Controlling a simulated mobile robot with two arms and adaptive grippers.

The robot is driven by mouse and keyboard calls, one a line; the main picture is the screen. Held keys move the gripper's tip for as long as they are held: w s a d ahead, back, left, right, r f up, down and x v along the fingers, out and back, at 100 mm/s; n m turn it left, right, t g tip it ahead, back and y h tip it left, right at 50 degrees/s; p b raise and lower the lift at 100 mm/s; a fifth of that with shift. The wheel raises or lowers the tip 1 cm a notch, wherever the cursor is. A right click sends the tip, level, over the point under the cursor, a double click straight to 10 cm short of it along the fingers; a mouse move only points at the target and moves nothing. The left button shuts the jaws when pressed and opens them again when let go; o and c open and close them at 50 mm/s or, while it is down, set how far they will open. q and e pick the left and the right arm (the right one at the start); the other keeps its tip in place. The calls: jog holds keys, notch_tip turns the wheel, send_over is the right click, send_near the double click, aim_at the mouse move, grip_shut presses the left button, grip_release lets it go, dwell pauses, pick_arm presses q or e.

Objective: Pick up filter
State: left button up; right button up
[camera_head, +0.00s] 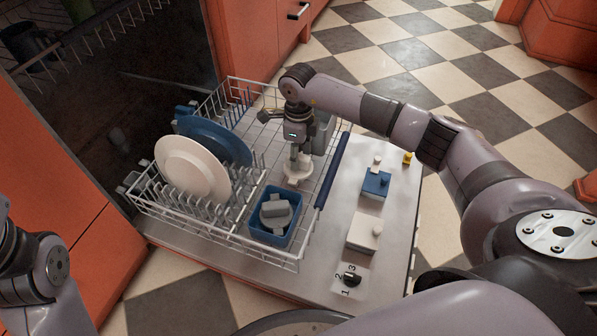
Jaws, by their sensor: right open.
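My right gripper (296,153) points down over the right part of the dishwasher's pulled-out lower rack (262,90). It is open. A pale, roundish piece, which looks like the filter (297,172), sits directly below its fingertips. The fingers hide part of its top, and I cannot tell whether they touch it. Part of my left arm shows at the lower left, with its gripper out of view.
A white plate (190,168) and a blue plate (222,142) stand in the rack. A blue basket (270,234) holds a grey item. The open door (335,225) carries a blue block (376,183), a white block (364,232) and a dial (350,279). Checkered floor lies beyond.

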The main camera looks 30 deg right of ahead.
notch_tip(320, 180, down, 2)
jog(key=shift+f+b, duration=0.15)
jog(key=shift+b, duration=0.25)
jog(key=shift+c, duration=0.3)
grip_shut()
